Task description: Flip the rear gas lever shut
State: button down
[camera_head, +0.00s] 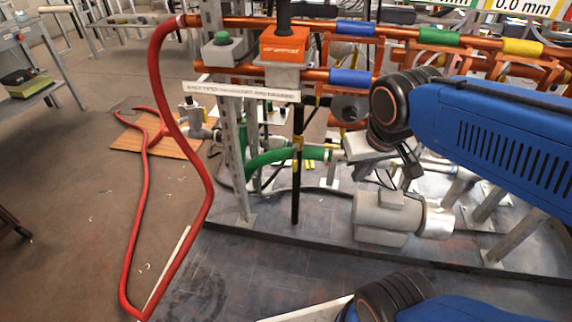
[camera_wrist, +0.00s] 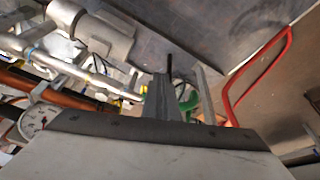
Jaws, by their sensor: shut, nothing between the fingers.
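No lever can be made out clearly as the rear gas lever. A black upright pipe (camera_head: 296,180) carries a small yellow part (camera_head: 298,143), which may be a valve handle; I cannot tell its setting. More yellow shows at the end of the green hose (camera_head: 270,158), beside that pipe. My gripper (camera_head: 370,148) is right of the pipe, under my blue arm, and appears apart from it. In the wrist view my gripper (camera_wrist: 160,85) is shut and empty, with the green hose (camera_wrist: 188,102) just beyond its fingers.
Copper pipes (camera_head: 255,22) with blue, green and yellow bands run above. An orange box (camera_head: 284,46) and green button (camera_head: 222,38) sit among them. A grey motor-like pump (camera_head: 388,214) stands on the floor plate. A red hose (camera_head: 170,100) hangs left. The left floor is mostly open.

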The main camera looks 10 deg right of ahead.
jog(key=w+a+f+m+g+h, duration=0.1)
jog(key=w+a+f+g+h, duration=0.15)
jog(key=w, duration=0.75)
jog(key=m+t+h, duration=0.1)
jog(key=m+h, duration=0.1)
send_near(295, 159)
jog(key=s+a+r, duration=0.2)
jog(key=s+r, duration=0.1)
jog(key=s, duration=0.2)
jog(key=w+a+f+h, duration=0.1)
jog(key=w+a+f, duration=0.4)
jog(key=a, duration=0.1)
jog(key=shift+a+t, duration=0.35)
jog(key=shift+t, duration=0.1)
jog(key=shift+s+f+h, duration=0.1)
jog(key=shift+h, duration=0.15)
jog(key=w+d+f, duration=0.2)
jog(key=d+f, duration=0.6)
jog(key=d, duration=0.1)
jog(key=shift+d, duration=0.1)
